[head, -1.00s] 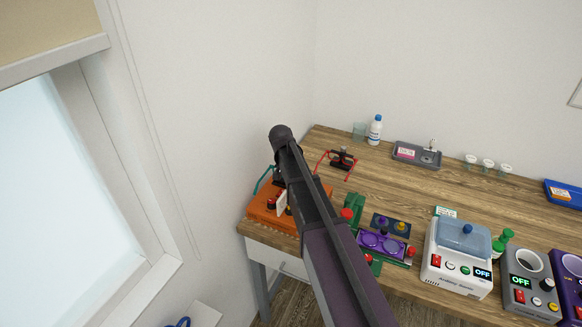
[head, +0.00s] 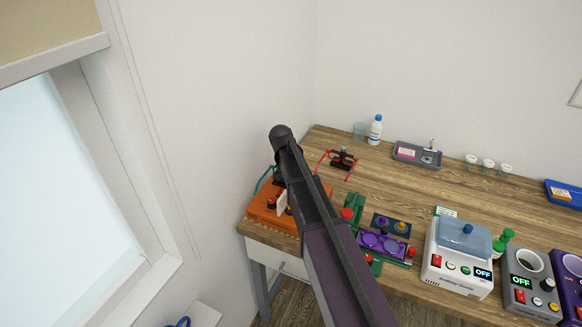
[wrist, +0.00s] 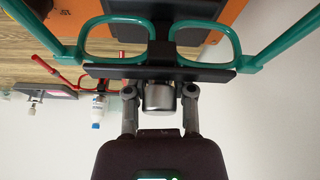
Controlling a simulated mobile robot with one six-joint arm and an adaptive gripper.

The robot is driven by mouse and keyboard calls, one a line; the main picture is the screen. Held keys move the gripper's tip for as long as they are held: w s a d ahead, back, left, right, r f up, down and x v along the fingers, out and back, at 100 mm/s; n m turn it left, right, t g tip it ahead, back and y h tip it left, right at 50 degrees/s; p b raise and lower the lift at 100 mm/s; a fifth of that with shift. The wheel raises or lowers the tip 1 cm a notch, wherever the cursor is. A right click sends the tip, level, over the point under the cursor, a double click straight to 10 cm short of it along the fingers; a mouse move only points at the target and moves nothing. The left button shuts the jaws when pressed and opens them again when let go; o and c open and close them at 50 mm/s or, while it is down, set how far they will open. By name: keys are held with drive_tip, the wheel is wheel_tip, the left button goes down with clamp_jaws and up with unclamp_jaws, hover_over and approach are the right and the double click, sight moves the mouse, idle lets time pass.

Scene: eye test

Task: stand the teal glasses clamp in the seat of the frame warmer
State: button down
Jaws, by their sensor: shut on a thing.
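The teal glasses clamp has a black bar (wrist: 105,71), a silver knob (wrist: 159,97) and teal glasses in it. My gripper (wrist: 160,100) is shut on the knob, one finger on each side. In the head view a bit of the teal glasses (head: 264,179) shows left of my arm, which hides the gripper and most of the clamp. An orange device (head: 265,212), apparently the frame warmer, stands at the table's left end. In the wrist view its orange top (wrist: 228,14) and a dark plate lie behind the clamp. I cannot tell whether the clamp touches the seat.
A black clamp with red glasses (head: 342,160) stands behind my arm, right of the orange device. Right of my arm are a purple tray (head: 382,245), a white cleaner (head: 458,262) and a grey device (head: 531,288). A bottle (head: 375,130) stands at the back. The wall is close on the left.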

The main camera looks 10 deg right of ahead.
drive_tip(key=shift+f, duration=0.2)
drive_tip(key=shift+c, duration=1.9)
unclamp_jaws()
drive_tip(key=o, duration=0.3)
drive_tip(key=shift+r, duration=0.15)
drive_tip(key=shift+r+p, duration=2.85)
drive_tip(key=shift+r, duration=0.05)
drive_tip(key=s+f+n+g+y+b, duration=0.1)
drive_tip(key=s+n+g, duration=0.1)
drive_tip(key=s, duration=1.2)
drive_tip(key=s+f+n+g+y, duration=0.1)
drive_tip(key=s+f+n, duration=0.1)
drive_tip(key=s, duration=1.3)
drive_tip(key=shift+n+g+y+b, duration=0.3)
drive_tip(key=shift+n+g+b, duration=0.1)
drive_tip(key=shift+n, duration=0.4)
